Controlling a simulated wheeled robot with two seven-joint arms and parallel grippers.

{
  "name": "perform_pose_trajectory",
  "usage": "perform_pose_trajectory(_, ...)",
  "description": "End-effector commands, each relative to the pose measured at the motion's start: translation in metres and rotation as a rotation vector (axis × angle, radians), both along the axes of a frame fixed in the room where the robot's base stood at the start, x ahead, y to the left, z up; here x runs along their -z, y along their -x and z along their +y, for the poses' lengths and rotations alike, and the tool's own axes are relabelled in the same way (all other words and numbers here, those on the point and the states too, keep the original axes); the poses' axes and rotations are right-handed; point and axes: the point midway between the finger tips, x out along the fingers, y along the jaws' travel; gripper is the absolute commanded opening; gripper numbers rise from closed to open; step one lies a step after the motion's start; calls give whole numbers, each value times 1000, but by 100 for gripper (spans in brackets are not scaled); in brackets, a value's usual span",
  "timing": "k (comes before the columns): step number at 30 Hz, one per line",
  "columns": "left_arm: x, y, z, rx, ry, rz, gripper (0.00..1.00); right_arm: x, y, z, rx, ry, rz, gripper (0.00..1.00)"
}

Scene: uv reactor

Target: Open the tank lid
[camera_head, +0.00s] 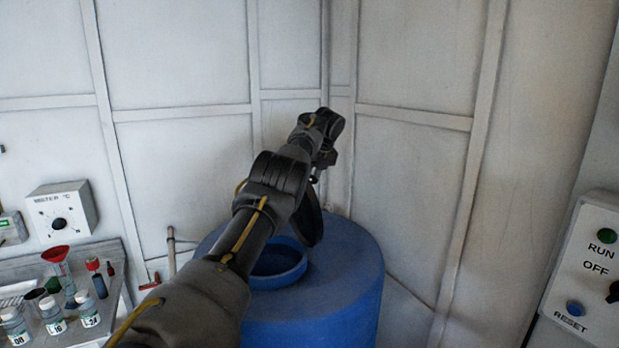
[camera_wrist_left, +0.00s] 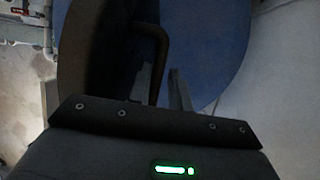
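The blue tank (camera_head: 340,285) stands in the corner, its raised round opening (camera_head: 278,268) showing open on top. The dark round lid (camera_head: 309,218) is tilted up steeply at the right of the opening, partly behind my left arm. My left gripper (camera_head: 318,176) is at the lid's upper part. In the left wrist view the dark lid (camera_wrist_left: 92,60) fills the left, with its curved handle (camera_wrist_left: 160,45) reaching down between the fingers (camera_wrist_left: 168,95). Shadow hides whether the fingers press on the handle. My right gripper is not in view.
A bench (camera_head: 115,300) at the left holds several bottles and a red funnel (camera_head: 55,254). A heater box (camera_head: 62,212) is on the left wall. A control panel (camera_head: 590,270) with buttons is at the right. Pale panelled walls stand close behind the tank.

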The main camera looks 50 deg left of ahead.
Motion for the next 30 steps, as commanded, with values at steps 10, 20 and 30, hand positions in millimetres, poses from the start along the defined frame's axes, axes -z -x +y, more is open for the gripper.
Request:
perform_pose_trajectory(10,-8,2,0,-4,-1,-6,19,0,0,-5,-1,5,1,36)
perform_pose_trajectory(20,-66,1,-25,-2,-2,-6,19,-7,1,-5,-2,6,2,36)
perform_pose_trajectory(30,-100,1,-41,-3,-2,-2,19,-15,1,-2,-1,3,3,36)
